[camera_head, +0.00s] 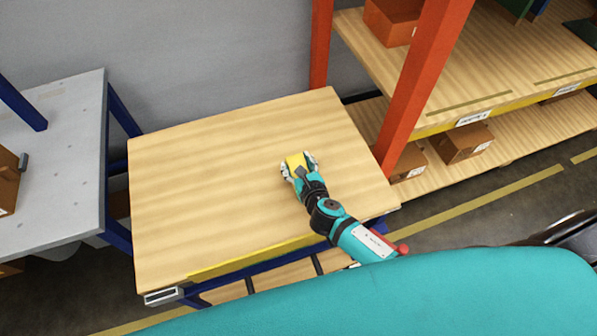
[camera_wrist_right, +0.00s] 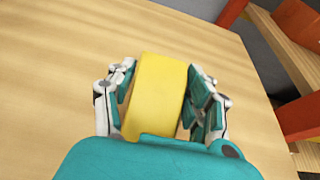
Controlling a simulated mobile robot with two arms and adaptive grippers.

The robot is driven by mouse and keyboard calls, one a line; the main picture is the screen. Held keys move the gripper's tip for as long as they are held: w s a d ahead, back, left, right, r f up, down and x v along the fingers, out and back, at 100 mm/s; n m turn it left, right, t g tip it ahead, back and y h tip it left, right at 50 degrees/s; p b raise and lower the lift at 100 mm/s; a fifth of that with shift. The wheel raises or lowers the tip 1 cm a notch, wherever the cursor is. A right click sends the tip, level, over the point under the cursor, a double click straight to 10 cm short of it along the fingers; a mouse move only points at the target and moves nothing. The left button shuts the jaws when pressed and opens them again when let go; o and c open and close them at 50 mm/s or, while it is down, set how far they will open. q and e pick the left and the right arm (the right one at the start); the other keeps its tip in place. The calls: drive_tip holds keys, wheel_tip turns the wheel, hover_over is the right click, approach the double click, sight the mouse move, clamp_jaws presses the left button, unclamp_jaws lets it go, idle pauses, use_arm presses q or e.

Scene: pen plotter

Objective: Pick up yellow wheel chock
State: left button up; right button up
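The yellow wheel chock (camera_head: 296,161) is on the wooden tabletop (camera_head: 220,170), right of its middle. My right gripper (camera_head: 299,167) is over it, with fingers on both sides. In the right wrist view the chock (camera_wrist_right: 158,95) fills the middle as a plain yellow block between the fingers of my right gripper (camera_wrist_right: 162,98). The fingers are spread, and narrow strips of wood show beside the chock near its lower end, so it does not look clamped. The chock's underside and near end are hidden by the gripper. My left gripper is not in view.
An orange-framed shelf (camera_head: 425,75) with cardboard boxes (camera_head: 463,143) stands close to the table's right side. A grey table (camera_head: 60,165) stands at the left, with a gap between. A grey wall is behind. The tabletop around the chock is clear.

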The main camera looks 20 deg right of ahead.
drive_tip(key=c, duration=0.8)
